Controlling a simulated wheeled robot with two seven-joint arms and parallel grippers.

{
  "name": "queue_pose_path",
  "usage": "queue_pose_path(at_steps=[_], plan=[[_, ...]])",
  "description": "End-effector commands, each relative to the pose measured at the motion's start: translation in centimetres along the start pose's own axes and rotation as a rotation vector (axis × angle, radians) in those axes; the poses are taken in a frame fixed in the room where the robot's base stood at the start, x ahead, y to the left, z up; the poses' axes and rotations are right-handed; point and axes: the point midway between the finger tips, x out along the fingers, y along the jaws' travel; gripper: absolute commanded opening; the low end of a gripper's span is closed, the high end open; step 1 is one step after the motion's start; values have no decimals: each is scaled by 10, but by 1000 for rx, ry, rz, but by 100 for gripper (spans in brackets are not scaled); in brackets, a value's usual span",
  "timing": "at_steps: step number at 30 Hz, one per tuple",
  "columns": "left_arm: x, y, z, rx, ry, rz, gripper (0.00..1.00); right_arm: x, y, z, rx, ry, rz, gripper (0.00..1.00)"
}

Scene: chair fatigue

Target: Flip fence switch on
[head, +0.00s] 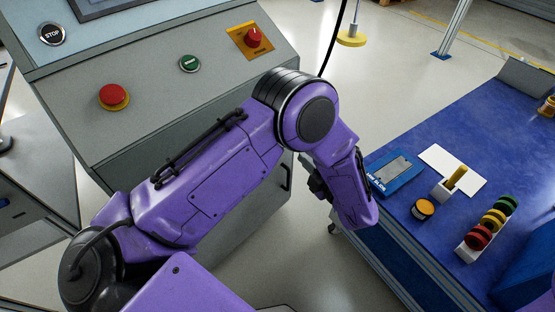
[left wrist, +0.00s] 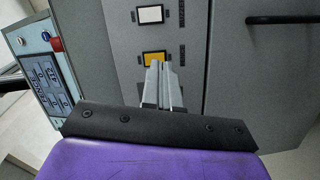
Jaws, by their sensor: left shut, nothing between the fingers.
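The side of a grey cabinet fills much of the left wrist view. It carries a white rocker-like switch (left wrist: 150,14) and an amber one (left wrist: 154,57), each in a dark frame with a small label beside it. My left gripper (left wrist: 165,68) is shut and empty. Its fingertips overlap the lower edge of the amber switch; I cannot tell whether they touch it. In the head view my purple left arm hides most of this gripper. My right gripper is in neither view.
The console top has a red mushroom button (head: 114,96), a green button (head: 189,63) and a red knob on a yellow plate (head: 253,38). A dark handle (left wrist: 285,19) sticks out to the right. A blue table (head: 450,125) with small items stands at right.

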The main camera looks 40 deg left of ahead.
Motion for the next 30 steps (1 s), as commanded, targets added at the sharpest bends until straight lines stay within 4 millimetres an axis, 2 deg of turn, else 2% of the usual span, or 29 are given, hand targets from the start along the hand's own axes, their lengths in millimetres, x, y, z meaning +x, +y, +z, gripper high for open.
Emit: queue_pose_path(at_steps=[1, 4, 7, 11, 21, 25, 30], plan=[[-13, -7, 6, -118, 80, -23, 0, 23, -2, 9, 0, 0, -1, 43], [-33, 1, 3, -251, 190, -65, 0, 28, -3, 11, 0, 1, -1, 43], [-32, 6, 0, -279, 219, -76, 0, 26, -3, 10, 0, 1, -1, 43], [-10, 4, -5, -275, 218, -76, 0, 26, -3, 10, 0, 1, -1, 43], [62, -4, -19, -271, 213, -75, 0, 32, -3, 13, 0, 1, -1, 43], [82, -6, -23, -271, 211, -73, 0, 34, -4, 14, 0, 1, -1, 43], [95, -7, -25, -271, 209, -73, 0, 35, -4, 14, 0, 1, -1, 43]])
